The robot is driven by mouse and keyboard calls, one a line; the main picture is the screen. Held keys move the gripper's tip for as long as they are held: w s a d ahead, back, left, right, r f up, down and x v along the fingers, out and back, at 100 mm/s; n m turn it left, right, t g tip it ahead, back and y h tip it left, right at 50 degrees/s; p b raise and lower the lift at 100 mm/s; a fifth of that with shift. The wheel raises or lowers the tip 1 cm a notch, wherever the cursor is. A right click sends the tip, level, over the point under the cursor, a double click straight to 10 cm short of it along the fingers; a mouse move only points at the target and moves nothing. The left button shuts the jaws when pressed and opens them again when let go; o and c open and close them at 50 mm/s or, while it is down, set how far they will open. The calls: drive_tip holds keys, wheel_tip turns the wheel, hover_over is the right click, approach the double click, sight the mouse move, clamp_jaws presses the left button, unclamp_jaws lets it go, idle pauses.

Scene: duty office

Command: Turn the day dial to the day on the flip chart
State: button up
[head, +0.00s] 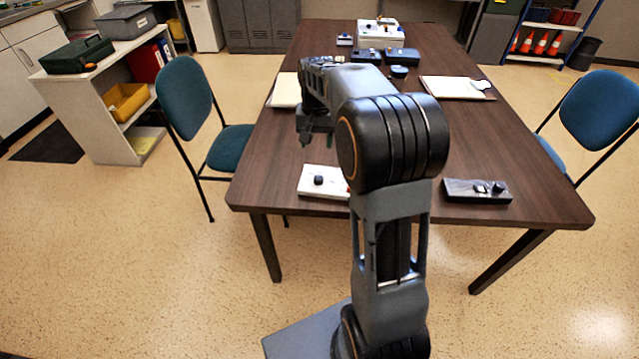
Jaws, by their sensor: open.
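A white box with a black knob (319,180) sits near the front edge of the table, left of my arm. My arm hides its right end, where a bit of red shows. A dark box with small knobs (477,190) lies near the front edge at the right. I cannot tell which of these, if either, is the day dial, and no day marks are readable. No flip chart can be made out for sure. My gripper (316,138) is open and points down above the table, beyond the white box and apart from it.
The dark wooden table (500,145) has free room at the right middle. White papers (455,88) lie at its right, and dark boxes (401,55) and a white box (379,32) stand at the back. Blue chairs flank it at left (186,98) and right (602,108).

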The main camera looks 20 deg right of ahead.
sight(319, 178)
drive_tip(key=f, duration=0.5)
drive_tip(key=f+b, duration=0.1)
drive_tip(key=f, duration=0.4)
drive_tip(key=w+d+f+b, duration=0.1)
drive_tip(key=f, duration=0.4)
drive_tip(key=shift+w+d+f, duration=0.1)
drive_tip(key=shift+f, duration=0.15)
drive_tip(key=c, duration=0.9)
drive_tip(key=shift+d, duration=0.2)
drive_tip(key=shift+c, duration=0.2)
drive_tip(key=shift+a, duration=0.25)
drive_tip(key=n+p, duration=0.1)
drive_tip(key=n, duration=0.2)
drive_tip(key=shift+n, duration=0.3)
drive_tip(key=shift+n+p, duration=0.5)
drive_tip(key=shift+n, duration=1.4)
